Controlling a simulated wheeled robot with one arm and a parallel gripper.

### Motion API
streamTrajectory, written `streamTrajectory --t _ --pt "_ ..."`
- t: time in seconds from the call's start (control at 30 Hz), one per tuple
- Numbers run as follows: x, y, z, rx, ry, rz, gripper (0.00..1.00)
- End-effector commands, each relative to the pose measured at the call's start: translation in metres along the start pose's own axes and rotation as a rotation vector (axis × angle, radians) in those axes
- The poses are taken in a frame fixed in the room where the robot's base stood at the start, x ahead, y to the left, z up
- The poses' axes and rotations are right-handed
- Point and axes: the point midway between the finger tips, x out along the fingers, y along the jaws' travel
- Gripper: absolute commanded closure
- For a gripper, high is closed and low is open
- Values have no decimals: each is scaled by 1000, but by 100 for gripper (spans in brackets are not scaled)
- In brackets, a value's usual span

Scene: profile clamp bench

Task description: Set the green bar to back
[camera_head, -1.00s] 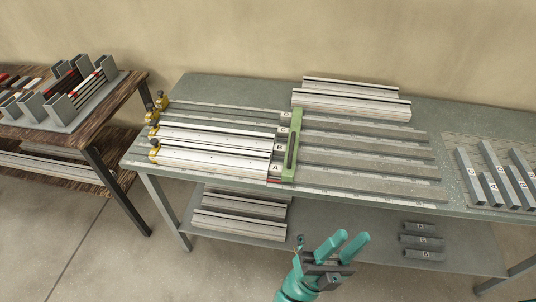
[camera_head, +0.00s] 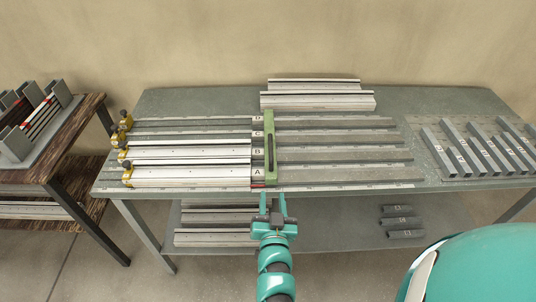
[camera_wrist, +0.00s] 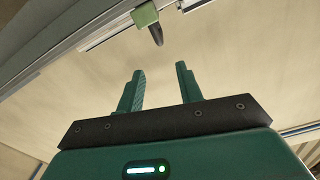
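The green bar (camera_head: 270,150) lies across the bench from front to back, beside the column of labels A, B, C and D. My gripper (camera_head: 273,204) is at the bench's front edge, just short of the bar's front end. In the wrist view my gripper (camera_wrist: 161,74) has its two fingers apart with nothing between them. The green block with a dark pin at the top of that view looks like the end of the green bar (camera_wrist: 146,15), beyond the fingertips. I cannot tell how the bar is fixed.
Silver profiles (camera_head: 190,175) with yellow clamps (camera_head: 127,170) lie left of the bar, and grey rails (camera_head: 345,171) lie right. More profiles (camera_head: 318,101) lie at the back. Labelled grey blocks (camera_head: 480,155) lie at the right. A wooden rack table (camera_head: 62,150) stands at the left.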

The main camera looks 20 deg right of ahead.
Motion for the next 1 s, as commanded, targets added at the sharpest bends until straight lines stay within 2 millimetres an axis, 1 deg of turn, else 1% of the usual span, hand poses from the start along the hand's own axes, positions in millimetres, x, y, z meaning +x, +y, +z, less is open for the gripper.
streamTrajectory --t 0.17,0.37,0.67,1.0 --pt "9 1 -2 -4 8 3 64" --pt "28 2 -2 -4 9 5 64" --pt "60 2 -2 -6 8 5 64" --pt "103 1 -4 -3 9 4 64"
